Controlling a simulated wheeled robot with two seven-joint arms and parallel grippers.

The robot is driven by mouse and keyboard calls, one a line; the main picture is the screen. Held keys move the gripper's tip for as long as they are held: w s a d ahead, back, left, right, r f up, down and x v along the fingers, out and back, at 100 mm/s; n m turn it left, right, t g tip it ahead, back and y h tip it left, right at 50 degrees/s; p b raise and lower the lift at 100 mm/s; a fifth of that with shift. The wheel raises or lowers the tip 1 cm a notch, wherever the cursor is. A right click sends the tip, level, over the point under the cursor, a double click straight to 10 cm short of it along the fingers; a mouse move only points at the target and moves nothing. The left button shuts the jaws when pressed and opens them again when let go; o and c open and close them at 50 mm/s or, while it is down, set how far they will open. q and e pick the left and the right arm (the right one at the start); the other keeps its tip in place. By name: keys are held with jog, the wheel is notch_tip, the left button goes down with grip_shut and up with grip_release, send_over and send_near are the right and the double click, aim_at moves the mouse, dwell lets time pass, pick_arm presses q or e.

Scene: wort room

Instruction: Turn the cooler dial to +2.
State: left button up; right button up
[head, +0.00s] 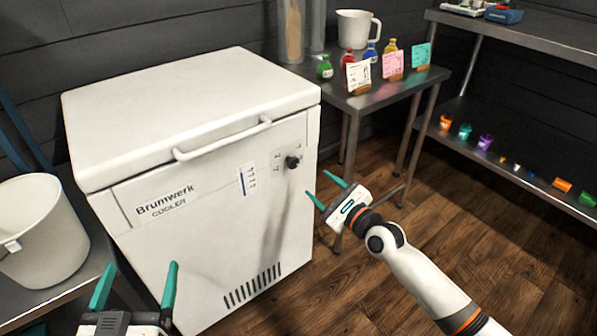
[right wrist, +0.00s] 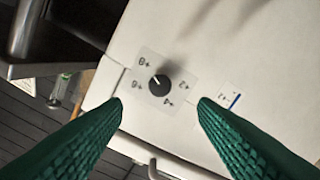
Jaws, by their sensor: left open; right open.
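The white cooler (head: 200,85) stands at the left with its lid shut. Its black dial (head: 292,162) is on the upper right of the front panel, with small labels around it. In the right wrist view the dial (right wrist: 159,86) shows a pale mark towards the picture's upper left; the labels appear turned around and I cannot read surely which one it meets. My right gripper (head: 317,183) is open and empty, apart from the dial, with its fingers pointing at the panel. My left gripper (head: 136,279) is open and empty in front of the cooler's lower left.
A lid handle (head: 222,141) juts out above the panel. A blue-marked gauge (head: 247,181) is left of the dial. A white bucket (head: 42,235) stands at the left. A small table (head: 385,92) with bottles, cards and a jug (head: 357,30) is close at the right.

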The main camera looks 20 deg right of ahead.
aim_at(295, 165)
jog(key=b+x, duration=0.2)
jog(key=x, duration=0.7)
jog(key=shift+w+f, duration=0.1)
jog(key=shift+f, duration=0.05)
pick_arm(q)
jog(key=s+r+t+h, duration=0.2)
jog(key=s+r+t, duration=0.2)
jog(key=r+t, duration=0.3)
jog(key=shift+s+d+r+t+h+b, duration=0.2)
jog(key=shift+r+t+h+b, duration=0.2)
jog(key=shift+r, duration=0.8)
pick_arm(e)
jog(key=shift+w+a, duration=0.2)
jog(key=shift+w, duration=0.35)
jog(key=c, duration=1)
jog(key=shift+o, duration=0.2)
pick_arm(q)
jog(key=shift+w, duration=0.1)
